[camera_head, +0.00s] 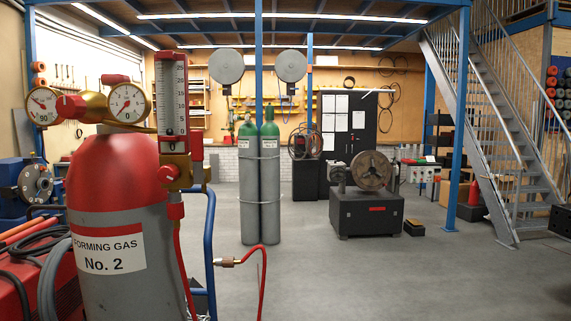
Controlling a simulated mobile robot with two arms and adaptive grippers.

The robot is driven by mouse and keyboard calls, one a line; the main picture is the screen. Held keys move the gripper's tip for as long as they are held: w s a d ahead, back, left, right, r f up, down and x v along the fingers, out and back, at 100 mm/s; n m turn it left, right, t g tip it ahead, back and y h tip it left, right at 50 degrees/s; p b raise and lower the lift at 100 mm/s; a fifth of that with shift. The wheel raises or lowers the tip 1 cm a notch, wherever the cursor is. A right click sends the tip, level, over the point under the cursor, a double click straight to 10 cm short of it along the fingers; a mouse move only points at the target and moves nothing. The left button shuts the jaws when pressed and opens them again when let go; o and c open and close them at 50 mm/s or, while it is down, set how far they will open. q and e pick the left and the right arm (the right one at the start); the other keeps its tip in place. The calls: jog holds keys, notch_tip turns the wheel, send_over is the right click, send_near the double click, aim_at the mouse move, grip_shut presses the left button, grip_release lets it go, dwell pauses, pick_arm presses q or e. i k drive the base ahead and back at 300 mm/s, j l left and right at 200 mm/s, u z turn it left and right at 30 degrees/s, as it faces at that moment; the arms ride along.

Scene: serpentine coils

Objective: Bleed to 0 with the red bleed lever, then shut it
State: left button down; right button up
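A gas cylinder (112,200) with a red shoulder and a "FORMING GAS No. 2" label stands close at left. On top is a brass regulator (95,106) with a red knob (70,106). Its left gauge (43,104) and right gauge (127,102) have red needles; the exact readings are too small to tell. A clear flow tube (172,95) with a scale stands upright to the right. A red upright piece (196,150) beside the tube's brass foot looks lever-like; I cannot tell if it is the bleed lever. Neither gripper is in view.
A red hose (264,275) with a brass nozzle (228,262) hangs at a blue cart rail (209,245). Two grey-green cylinders (259,190) stand behind at a blue post. A dark machine (366,210) and stairs (490,130) are at right. Floor between is open.

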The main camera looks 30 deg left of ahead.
aim_at(197, 144)
jog(key=u, duration=1.15)
jog(key=l+u, duration=0.15)
jog(key=l, duration=0.2)
jog(key=i+l+u, duration=0.1)
jog(key=l, duration=0.3)
